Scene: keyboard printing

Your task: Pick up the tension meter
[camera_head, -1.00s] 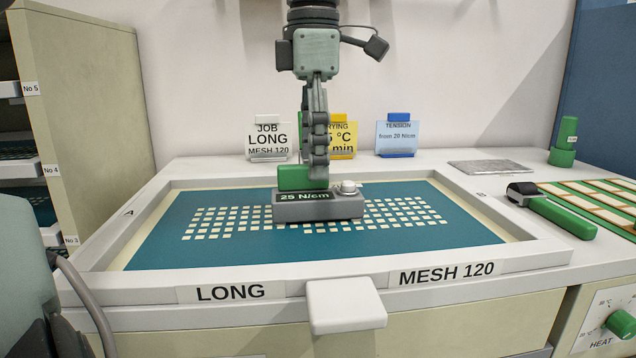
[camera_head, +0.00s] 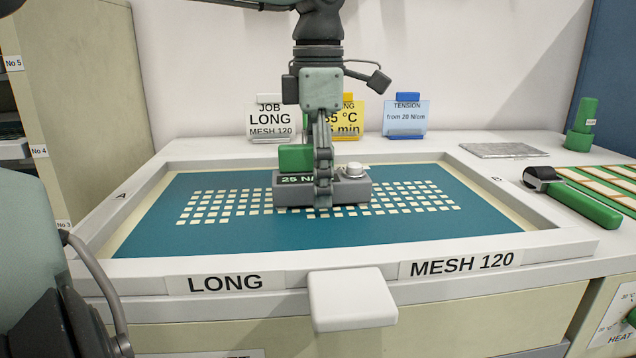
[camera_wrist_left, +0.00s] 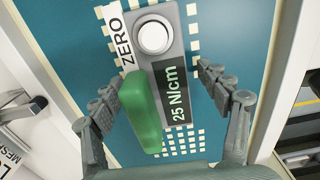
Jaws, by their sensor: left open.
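The tension meter (camera_head: 351,191) is a grey block with a green handle, a round knob and a display reading 25 N/cm. It rests on the blue mesh of the framed screen (camera_head: 200,237). My left gripper (camera_head: 323,200) is over the meter, and its fingers cover part of the display in the head view. In the left wrist view, the open fingers (camera_wrist_left: 159,74) stand on either side of the meter (camera_wrist_left: 157,62) and its green handle (camera_wrist_left: 140,110). A gap shows on the display side; contact on the handle side is unclear. My right gripper is not in view.
The raised white frame (camera_head: 235,267) surrounds the mesh, with a white block (camera_head: 352,300) at its front edge. Job, drying and tension cards (camera_head: 406,116) stand behind. A green-handled tool (camera_head: 580,203) and a green stamp-like object (camera_head: 582,125) are at right.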

